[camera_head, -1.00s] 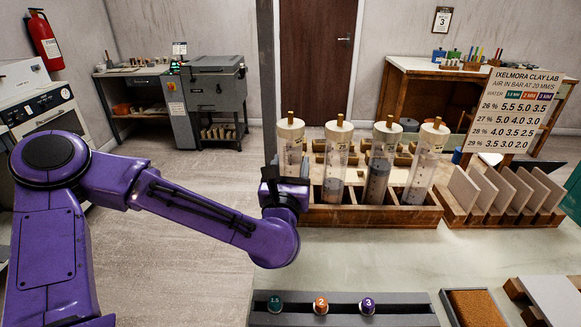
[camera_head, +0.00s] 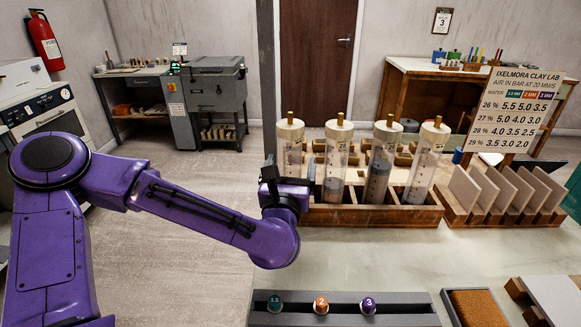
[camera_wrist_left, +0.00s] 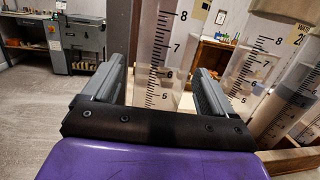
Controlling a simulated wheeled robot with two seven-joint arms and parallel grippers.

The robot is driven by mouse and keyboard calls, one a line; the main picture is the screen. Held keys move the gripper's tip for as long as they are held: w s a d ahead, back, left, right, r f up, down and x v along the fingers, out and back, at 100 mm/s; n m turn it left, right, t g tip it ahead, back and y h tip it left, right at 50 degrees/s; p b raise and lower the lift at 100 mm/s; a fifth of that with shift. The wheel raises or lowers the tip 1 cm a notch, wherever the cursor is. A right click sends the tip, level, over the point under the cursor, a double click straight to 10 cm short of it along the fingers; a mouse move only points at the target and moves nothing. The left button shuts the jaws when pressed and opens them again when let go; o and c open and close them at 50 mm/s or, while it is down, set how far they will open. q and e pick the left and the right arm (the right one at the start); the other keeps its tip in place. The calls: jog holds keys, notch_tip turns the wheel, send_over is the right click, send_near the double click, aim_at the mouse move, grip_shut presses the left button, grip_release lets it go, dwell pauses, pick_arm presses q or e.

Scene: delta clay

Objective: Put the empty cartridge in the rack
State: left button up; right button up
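Several clear cartridges with wooden knobs stand in a row at the wooden rack (camera_head: 375,217) in the head view. The leftmost cartridge (camera_head: 291,135) has its lower part hidden behind my left gripper (camera_head: 290,172), so I cannot tell how its base sits. In the wrist view a clear cartridge (camera_wrist_left: 160,45) with a black scale shows between the open fingers of my left gripper (camera_wrist_left: 158,88); its visible stretch looks empty. I cannot tell whether the fingers touch it. The other cartridges (camera_head: 335,160) (camera_head: 379,165) (camera_head: 424,160) stand to the right, some with grey clay. My right gripper is out of view.
A dark holder (camera_head: 345,309) with three numbered coloured caps lies at the front. A brown pad in a tray (camera_head: 472,308) is beside it. Upright tiles in a wooden stand (camera_head: 505,195) and a lab sign (camera_head: 515,105) are at the right. The bench between is clear.

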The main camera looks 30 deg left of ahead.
aim_at(290, 139)
pick_arm(q)
jog(key=shift+r, duration=0.35)
jog(key=r, duration=0.3)
jog(key=shift+s+d+r+b, duration=0.2)
jog(key=shift+s+b, duration=0.1)
jog(key=shift+b, duration=0.1)
jog(key=s+r, duration=0.1)
jog(key=r, duration=0.1)
jog(key=s+d+r, duration=0.1)
jog(key=s+r, duration=0.1)
jog(key=shift+d, duration=0.15)
jog(key=s+d+r+b, duration=0.3)
jog(key=s+d+r, duration=0.1)
jog(key=s, duration=0.5)
jog(key=shift+d+r, duration=0.15)
jog(key=shift+r, duration=0.3)
